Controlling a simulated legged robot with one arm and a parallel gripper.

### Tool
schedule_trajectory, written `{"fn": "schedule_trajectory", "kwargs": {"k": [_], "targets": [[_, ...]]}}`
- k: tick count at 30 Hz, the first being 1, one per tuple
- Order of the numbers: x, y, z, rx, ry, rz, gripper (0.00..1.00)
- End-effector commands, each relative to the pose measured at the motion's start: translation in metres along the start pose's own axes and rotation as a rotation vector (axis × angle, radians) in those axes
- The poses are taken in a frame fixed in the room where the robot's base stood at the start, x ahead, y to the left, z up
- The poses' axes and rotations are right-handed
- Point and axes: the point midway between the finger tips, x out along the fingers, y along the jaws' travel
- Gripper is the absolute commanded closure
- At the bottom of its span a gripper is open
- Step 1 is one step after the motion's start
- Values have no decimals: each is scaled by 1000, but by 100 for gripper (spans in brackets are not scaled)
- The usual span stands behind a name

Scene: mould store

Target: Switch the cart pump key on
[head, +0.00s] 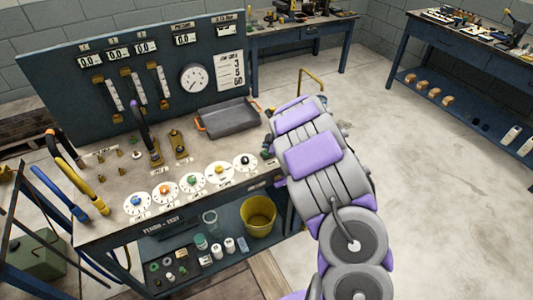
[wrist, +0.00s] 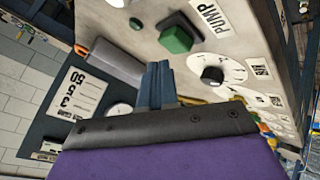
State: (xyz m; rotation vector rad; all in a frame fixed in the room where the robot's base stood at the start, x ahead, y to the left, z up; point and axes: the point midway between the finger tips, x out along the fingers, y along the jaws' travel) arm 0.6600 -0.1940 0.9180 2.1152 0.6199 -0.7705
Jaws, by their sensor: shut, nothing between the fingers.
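The pump key shows in the wrist view as a green block (wrist: 176,38) on a dark base, beside a label (wrist: 210,17) reading PUMP. It sits on the pale panel; whether it is on or off cannot be told. My gripper (wrist: 159,68) shows as two blue fingers pressed together, shut and empty. In the wrist picture the fingertips are just below the green block, with a gap between. In the head view my arm reaches to the right end of the bench and the gripper is mostly hidden there.
A dial with a black knob (wrist: 212,75) is close to the right of the fingers. More coloured dials, such as the green one (head: 193,180), line the bench front. A grey tray (head: 229,119) with orange handles lies on the bench. A yellow bucket (head: 258,214) is below.

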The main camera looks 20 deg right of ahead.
Motion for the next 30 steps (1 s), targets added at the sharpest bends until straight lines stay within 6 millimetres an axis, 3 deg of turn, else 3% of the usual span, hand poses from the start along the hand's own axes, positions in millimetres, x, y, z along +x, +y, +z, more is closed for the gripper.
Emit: {"fn": "schedule_trajectory", "kwargs": {"k": [30], "targets": [[4, -5, 4, 0, 0, 0, 100]]}}
